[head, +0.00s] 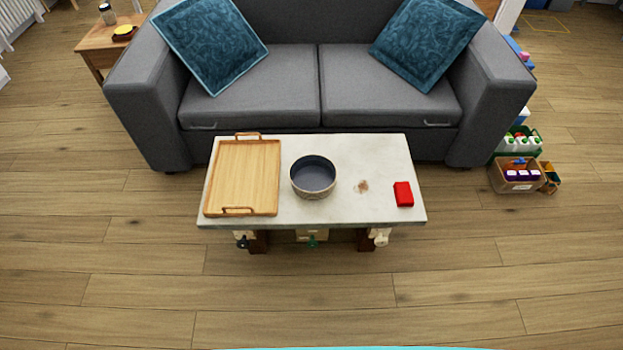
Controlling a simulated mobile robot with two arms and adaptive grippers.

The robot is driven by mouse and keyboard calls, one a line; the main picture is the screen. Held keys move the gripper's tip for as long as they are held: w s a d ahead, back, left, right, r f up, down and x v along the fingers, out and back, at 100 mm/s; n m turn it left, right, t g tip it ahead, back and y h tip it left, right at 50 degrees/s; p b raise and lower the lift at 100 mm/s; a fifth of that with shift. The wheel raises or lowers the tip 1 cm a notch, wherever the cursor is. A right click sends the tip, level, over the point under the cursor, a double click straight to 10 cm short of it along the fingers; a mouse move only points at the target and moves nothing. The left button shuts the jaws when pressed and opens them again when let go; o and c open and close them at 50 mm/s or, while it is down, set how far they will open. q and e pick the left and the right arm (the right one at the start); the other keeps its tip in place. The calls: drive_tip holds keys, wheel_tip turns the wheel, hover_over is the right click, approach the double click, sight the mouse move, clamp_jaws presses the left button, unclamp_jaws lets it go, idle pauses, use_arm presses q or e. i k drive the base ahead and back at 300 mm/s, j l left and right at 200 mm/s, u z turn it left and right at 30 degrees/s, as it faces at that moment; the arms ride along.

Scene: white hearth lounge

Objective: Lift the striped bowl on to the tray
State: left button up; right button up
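A round bowl (313,178) with a dark blue-grey inside and a lighter outer wall stands upright near the middle of the low table (341,216). Stripes on its outside are too small to make out. A wooden tray (248,177) with a handle at its far and near ends lies to the left of the bowl, apart from it. The tray is empty. Neither of my grippers is in the head view.
A red block (403,194) and a small brown patch (362,186) are on the table right of the bowl. A grey sofa (320,85) stands close behind the table. Crates (517,175) stand at right. The floor in front is clear.

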sight(313, 177)
drive_tip(key=j+z, duration=0.1)
drive_tip(key=z, duration=0.4)
drive_tip(key=i+j+z, duration=0.1)
drive_tip(key=j+z, duration=0.3)
drive_tip(key=j, duration=0.45)
drive_tip(key=j+z, duration=0.4)
drive_tip(key=j, duration=0.4)
